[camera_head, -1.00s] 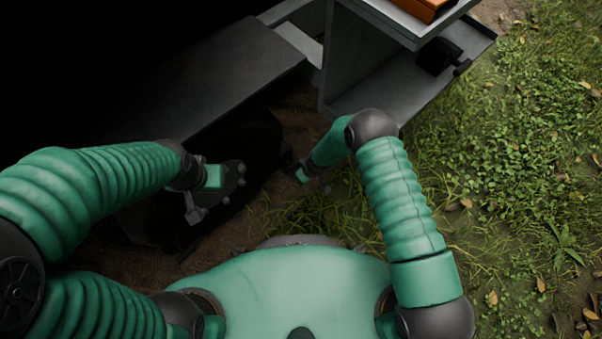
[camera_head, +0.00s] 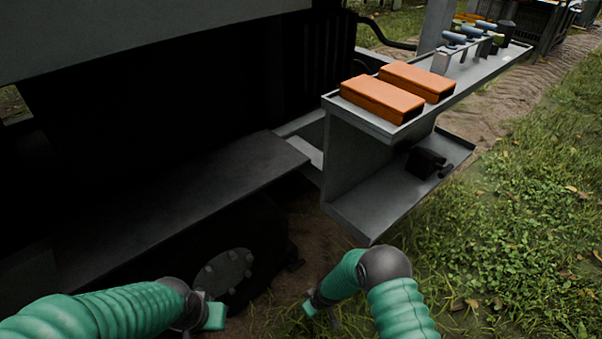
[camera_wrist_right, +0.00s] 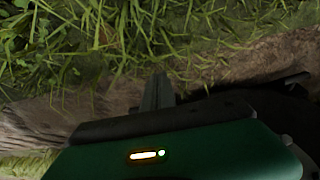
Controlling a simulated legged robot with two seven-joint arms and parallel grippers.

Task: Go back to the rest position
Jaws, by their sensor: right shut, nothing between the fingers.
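My left arm comes in from the left at the bottom of the head view. My left gripper (camera_head: 205,322) hangs at its end, partly cut off by the bottom edge, so its jaw state is unclear. My right arm bends down at the lower right. My right gripper (camera_head: 322,312) points down over soil and grass, small and dark in the head view. In the right wrist view its fingers (camera_wrist_right: 158,92) are together with nothing between them. Both grippers are apart from the shelf.
A grey metal shelf unit (camera_head: 340,165) stands ahead, with two orange boxes (camera_head: 383,97) on top and a black object (camera_head: 426,162) on its lower shelf. Blue-handled tools (camera_head: 455,38) stand farther back. A dark machine with a flat step (camera_head: 190,185) is at left. Grass (camera_head: 530,190) lies open at right.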

